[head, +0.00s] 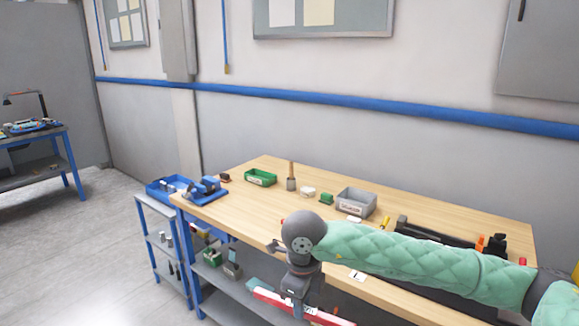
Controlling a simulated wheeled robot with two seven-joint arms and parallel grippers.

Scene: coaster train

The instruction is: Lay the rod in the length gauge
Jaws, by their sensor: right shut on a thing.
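My right gripper (299,301) points down in front of the table's near edge, below the dark wrist and green padded arm. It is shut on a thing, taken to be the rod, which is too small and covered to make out. A long red and white piece (265,295) shows at the gripper's lower end; I cannot tell whether it touches the fingers or lies behind them. I cannot pick out the length gauge for sure; a long dark piece (437,236) lies on the table at the right, partly behind my arm. My left gripper is not in view.
On the wooden table (240,209) stand a blue fixture (207,188), a green bin (260,177), a grey bin (356,202) and a brush-like tool (291,178). A blue tray (160,190) tops a side rack at left. The table's front left is clear.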

